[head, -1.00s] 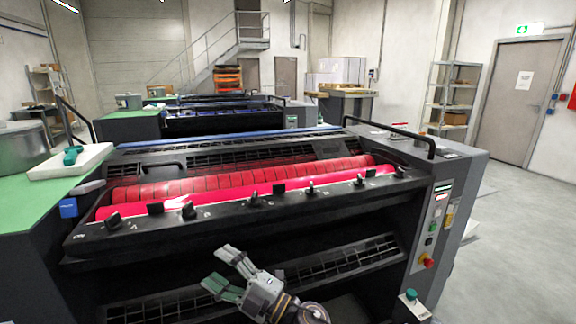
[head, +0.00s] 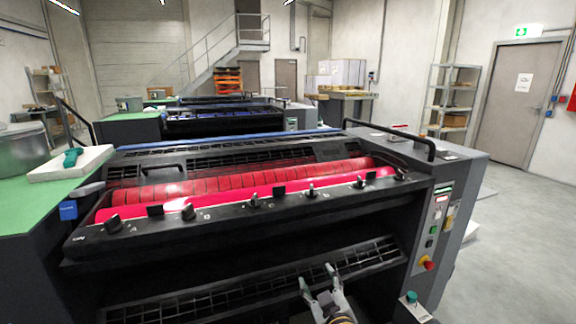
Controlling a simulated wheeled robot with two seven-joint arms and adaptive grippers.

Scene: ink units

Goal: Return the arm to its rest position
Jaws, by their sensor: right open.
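My right gripper (head: 318,285) shows at the bottom of the head view, in front of the lower grille of the press. Its two fingers point up and stand apart, with nothing between them. It is below the row of black knobs and does not appear to hold anything. My left gripper is not in view.
The ink unit (head: 250,228) with red rollers (head: 240,185) fills the middle. A control panel (head: 436,225) with a red button is on its right side. A green-topped bench (head: 40,200) with a white tray (head: 95,160) is at left. Open floor (head: 510,240) lies to the right.

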